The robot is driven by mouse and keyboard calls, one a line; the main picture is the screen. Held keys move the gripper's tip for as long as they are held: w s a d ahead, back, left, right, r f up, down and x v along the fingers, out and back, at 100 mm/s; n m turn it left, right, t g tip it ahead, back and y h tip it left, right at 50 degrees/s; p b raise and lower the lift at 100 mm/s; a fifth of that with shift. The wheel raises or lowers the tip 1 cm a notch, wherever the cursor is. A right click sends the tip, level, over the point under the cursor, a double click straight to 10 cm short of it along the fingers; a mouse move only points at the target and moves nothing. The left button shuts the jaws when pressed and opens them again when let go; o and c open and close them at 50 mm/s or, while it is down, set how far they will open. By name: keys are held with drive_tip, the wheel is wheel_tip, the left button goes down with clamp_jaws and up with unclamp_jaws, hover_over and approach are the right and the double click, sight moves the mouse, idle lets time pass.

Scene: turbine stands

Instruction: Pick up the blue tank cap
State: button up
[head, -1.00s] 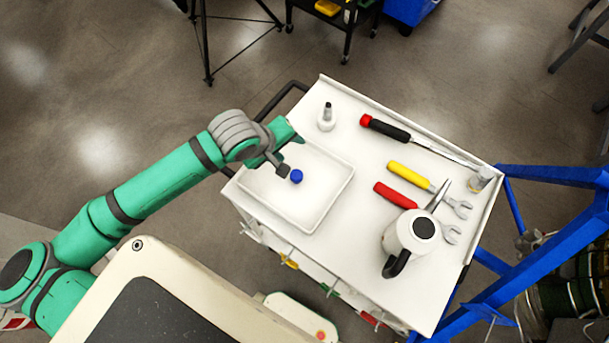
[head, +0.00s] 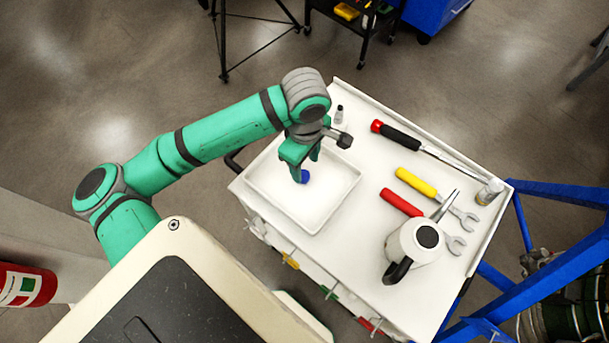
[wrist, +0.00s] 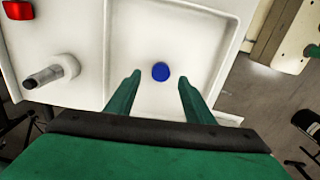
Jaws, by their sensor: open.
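The blue tank cap (head: 304,176) sits in the white tray (head: 313,218) on the cart's left side in the head view. In the wrist view the blue cap (wrist: 160,71) lies on the tray floor (wrist: 160,100), seen between and just beyond my two green fingertips. My gripper (head: 305,171) is open, empty and pointing down over the tray; its gap also shows in the wrist view (wrist: 158,78). In the head view a finger partly hides the cap. I cannot tell the exact height of the fingertips above the tray.
The white cart top also holds a small bottle (head: 339,115), a black-and-red tool (head: 400,138), yellow-handled (head: 416,183) and red-handled (head: 401,202) tools, and a white jug (head: 414,244). A blue frame (head: 545,191) stands at the right. The tray's walls surround the cap.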

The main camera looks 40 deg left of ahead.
sight(304, 174)
drive_tip(key=shift+s+a+f, duration=0.1)
drive_tip(key=shift+a+f, duration=0.05)
drive_tip(key=shift+f, duration=2.6)
clamp_jaws()
